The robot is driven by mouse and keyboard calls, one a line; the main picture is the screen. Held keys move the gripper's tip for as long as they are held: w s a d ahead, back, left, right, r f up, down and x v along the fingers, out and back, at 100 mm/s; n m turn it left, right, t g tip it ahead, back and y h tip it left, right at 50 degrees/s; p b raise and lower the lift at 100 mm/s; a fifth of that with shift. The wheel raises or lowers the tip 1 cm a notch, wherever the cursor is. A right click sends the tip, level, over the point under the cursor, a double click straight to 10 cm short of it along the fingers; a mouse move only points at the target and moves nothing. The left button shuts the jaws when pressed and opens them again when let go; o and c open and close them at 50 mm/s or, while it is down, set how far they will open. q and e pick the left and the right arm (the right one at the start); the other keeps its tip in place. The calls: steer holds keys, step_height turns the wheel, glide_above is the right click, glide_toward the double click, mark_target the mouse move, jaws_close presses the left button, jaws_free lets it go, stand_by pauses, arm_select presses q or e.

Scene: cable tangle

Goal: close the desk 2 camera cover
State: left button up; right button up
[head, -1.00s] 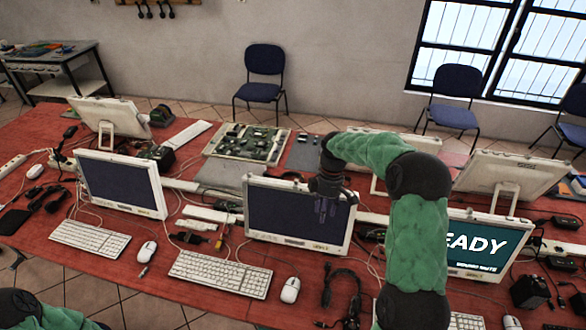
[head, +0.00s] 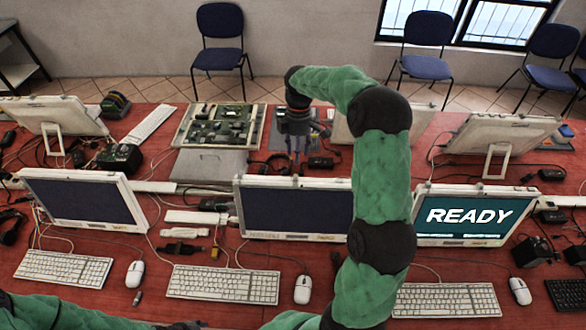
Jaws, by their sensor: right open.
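I see no label saying which desk is 2. My left arm (head: 70,312) shows only at the bottom left, with its gripper out of view.
A dark monitor (head: 84,200) stands to the left. A monitor reading READY (head: 466,215) stands to the right, partly behind my right arm. Keyboards (head: 223,284), mice (head: 302,289) and loose cables cover the red table (head: 205,312). A circuit board (head: 219,125) lies behind.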

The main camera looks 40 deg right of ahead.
mark_target(296, 175)
steer(key=x, duration=0.9)
steer(key=shift+w+f, duration=0.25)
jaws_close()
